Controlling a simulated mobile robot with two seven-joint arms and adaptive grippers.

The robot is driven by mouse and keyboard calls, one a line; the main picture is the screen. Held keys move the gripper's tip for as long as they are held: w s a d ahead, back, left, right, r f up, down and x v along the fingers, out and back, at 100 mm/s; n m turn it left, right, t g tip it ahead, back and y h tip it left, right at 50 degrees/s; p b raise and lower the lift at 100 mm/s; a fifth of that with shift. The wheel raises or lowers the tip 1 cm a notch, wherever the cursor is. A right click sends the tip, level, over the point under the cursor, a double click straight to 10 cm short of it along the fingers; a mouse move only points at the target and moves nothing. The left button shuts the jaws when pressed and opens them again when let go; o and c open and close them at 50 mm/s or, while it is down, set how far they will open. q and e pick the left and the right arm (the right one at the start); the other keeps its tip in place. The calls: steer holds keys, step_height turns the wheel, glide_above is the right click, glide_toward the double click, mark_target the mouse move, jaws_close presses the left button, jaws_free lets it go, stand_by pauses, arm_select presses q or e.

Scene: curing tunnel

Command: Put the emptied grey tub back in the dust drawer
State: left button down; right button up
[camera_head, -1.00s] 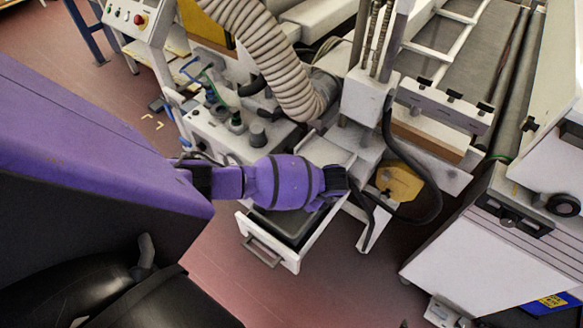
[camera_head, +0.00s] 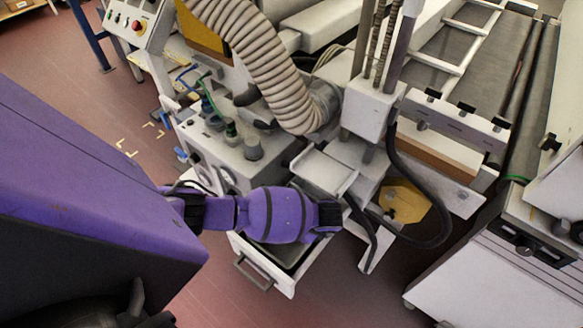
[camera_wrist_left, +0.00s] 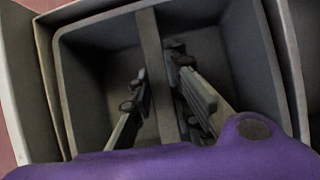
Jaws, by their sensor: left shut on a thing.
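The grey tub (camera_wrist_left: 82,105) fills most of the left wrist view, with a bar across its middle and an empty-looking inside. My left gripper (camera_wrist_left: 158,66) has one finger on each side of that bar and is shut on the tub. The open dust drawer (camera_wrist_left: 20,72) shows as pale walls around the tub. In the head view, the drawer (camera_head: 260,268) is pulled out below my purple left wrist, and part of the tub (camera_head: 294,255) shows inside it. The wrist hides the fingers there. Whether the tub rests on the drawer floor cannot be told. My right gripper is out of view.
A white panel with knobs (camera_head: 225,150) stands behind the drawer, under a ribbed hose (camera_head: 265,70). A pale chute (camera_head: 322,170) and a black cable (camera_head: 440,215) lie close to my wrist. Red floor (camera_head: 340,285) is clear in front.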

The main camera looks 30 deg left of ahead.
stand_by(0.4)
arm_select(q)
steer(key=shift+f, duration=0.25)
steer(key=c, duration=1.6)
jaws_free()
steer(key=shift+r, duration=0.1)
steer(key=shift+o, duration=0.2)
